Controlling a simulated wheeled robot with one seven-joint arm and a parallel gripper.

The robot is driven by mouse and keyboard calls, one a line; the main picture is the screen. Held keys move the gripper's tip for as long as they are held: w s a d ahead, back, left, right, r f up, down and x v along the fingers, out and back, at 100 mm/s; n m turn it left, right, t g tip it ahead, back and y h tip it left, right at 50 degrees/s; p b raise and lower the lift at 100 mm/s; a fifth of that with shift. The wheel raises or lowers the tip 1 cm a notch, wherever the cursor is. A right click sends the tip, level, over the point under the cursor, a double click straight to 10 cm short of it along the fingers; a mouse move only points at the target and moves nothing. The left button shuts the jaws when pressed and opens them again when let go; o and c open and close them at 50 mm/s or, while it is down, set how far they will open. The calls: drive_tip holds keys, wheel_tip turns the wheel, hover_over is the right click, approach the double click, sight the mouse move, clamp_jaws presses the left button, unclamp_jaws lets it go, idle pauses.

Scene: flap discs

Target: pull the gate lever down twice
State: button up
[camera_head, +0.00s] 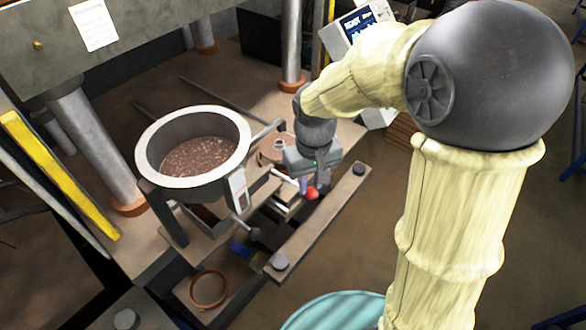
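A lever with a red ball knob (312,193) shows to the right of the hopper (240,138), and a pale rod (284,175) runs toward the knob from the upper left. This looks like the gate lever. My gripper (306,184) points down right at the knob, beside or over it. Its fingers are small and partly hidden, so I cannot tell whether they are open or shut, or touch the lever. A second rod with a dark grey ball end (255,232) sticks out below the hopper.
The round hopper holds brownish grains. A brown ring (208,289) lies at the lower left, and a flat bar (322,222) crosses in front of the mechanism. Thick steel columns (98,150) stand around it. A teal round surface (335,311) is at the bottom.

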drive_tip(key=shift+r+p, duration=2)
drive_tip(key=shift+r, duration=0.6)
drive_tip(key=s+d+f+m+t, duration=0.1)
drive_tip(key=s+d+m, duration=0.15)
drive_tip(key=d, duration=0.35)
drive_tip(key=s+d+f+m+t, duration=0.1)
drive_tip(key=s+d+f+m, duration=0.15)
drive_tip(key=d, duration=0.25)
wheel_tip(320, 180, down, 8)
drive_tip(key=s+b, duration=0.1)
drive_tip(key=b, duration=0.7)
drive_tip(key=shift+d+r+n+t, duration=0.2)
drive_tip(key=shift+d+n+t, duration=0.1)
drive_tip(key=shift+d, duration=0.05)
drive_tip(key=shift+s, duration=0.1)
idle(0.6)
